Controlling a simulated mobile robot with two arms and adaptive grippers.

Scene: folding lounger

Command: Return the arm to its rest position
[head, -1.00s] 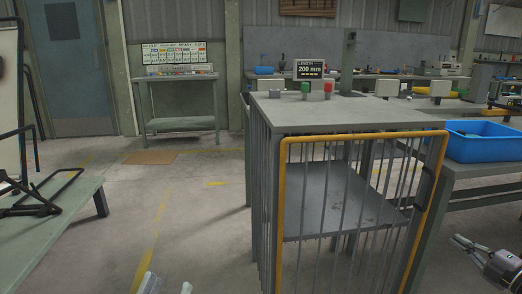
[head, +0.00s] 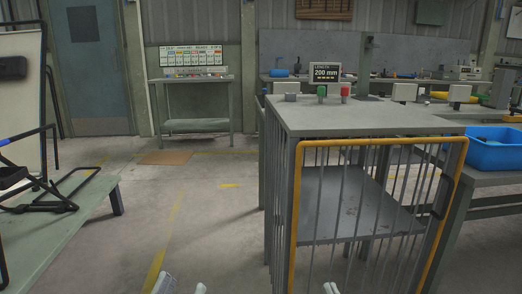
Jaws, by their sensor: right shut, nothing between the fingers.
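My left gripper (head: 182,286) is at the bottom edge, left of the caged machine. Only its two fingertips show, apart with floor between them, and nothing is held. My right gripper (head: 331,288) shows as a small pale tip at the bottom edge, in front of the machine's barred door. It is shut and empty; the rest of that arm is out of view.
The grey caged machine (head: 375,118) with a yellow-framed door (head: 294,215) fills the centre right. A blue bin (head: 492,152) is on the bench at right. A green table (head: 75,235) with a black frame (head: 40,207) is at left. Floor between is clear.

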